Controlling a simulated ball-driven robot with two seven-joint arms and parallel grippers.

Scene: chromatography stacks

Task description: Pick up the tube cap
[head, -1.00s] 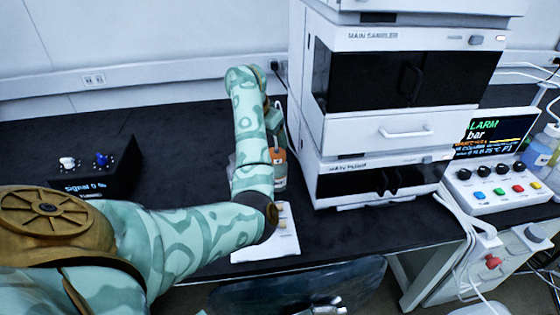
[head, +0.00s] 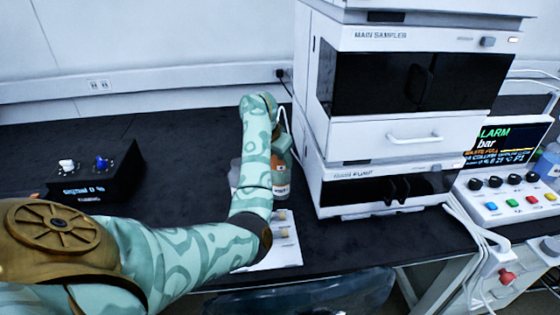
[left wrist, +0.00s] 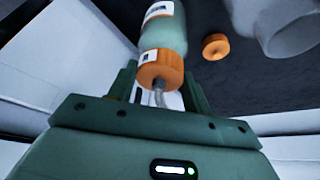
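In the left wrist view an orange cap with a grey tube (left wrist: 160,70) sits on a bottle (left wrist: 160,25) with a white label. A separate orange ring-shaped cap (left wrist: 215,46) lies on the dark bench to its right. I cannot tell which one the task calls the tube cap. My left gripper (left wrist: 158,82) is open, its two fingers apart on either side of the tubed cap in the picture; I see no clear contact. My right gripper is not in view.
A clear vessel (left wrist: 288,25) stands near the ring-shaped cap. In the head view the white sampler stack (head: 405,120) is right of my arm, a white tray (head: 284,250) is at the bench front, and a black signal box (head: 95,172) is left. Bench between box and arm is clear.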

